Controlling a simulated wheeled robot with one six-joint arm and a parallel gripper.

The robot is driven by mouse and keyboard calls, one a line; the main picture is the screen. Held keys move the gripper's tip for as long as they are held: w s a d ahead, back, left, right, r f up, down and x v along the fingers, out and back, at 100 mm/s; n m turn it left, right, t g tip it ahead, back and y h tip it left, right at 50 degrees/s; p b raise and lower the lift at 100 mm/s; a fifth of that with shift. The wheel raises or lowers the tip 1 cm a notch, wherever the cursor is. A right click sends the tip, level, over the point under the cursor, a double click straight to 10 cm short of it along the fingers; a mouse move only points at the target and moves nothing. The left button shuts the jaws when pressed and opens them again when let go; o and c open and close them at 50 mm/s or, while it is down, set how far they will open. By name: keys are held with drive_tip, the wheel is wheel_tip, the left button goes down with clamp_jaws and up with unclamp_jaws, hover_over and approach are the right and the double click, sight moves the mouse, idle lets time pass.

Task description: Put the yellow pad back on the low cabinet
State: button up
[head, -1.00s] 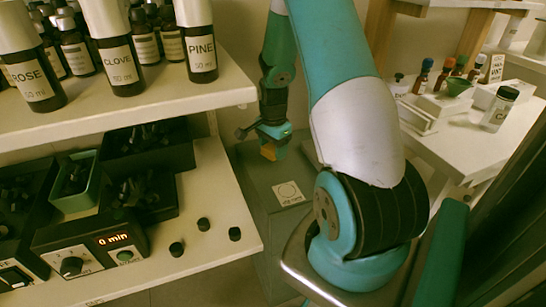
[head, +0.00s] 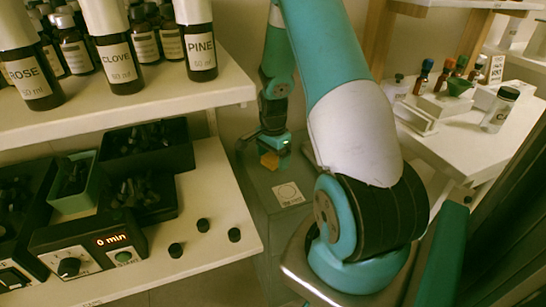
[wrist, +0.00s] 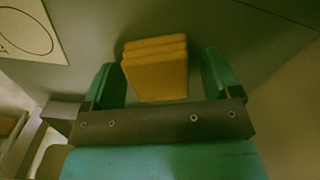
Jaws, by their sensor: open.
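The yellow pad (wrist: 155,75) is a small ribbed block, seen between my gripper's two teal fingers in the wrist view, with gaps on both sides. In the head view the pad (head: 269,160) is at the top of the grey low cabinet (head: 258,186), just below my gripper (head: 276,149). It appears to rest on the cabinet top, though its underside is hidden. My gripper (wrist: 159,64) is open around the pad. The cabinet top (wrist: 250,40) fills the upper part of the wrist view.
A white card with a circle (head: 288,194) lies on the cabinet in front of the pad. The white shelf (head: 205,215) with a timer box (head: 90,250) and loose black caps stands to the left. A white table (head: 465,145) with small bottles is at the right.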

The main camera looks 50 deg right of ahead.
sight(273, 156)
wheel_tip(273, 156, up, 12)
drive_tip(key=p, duration=0.2)
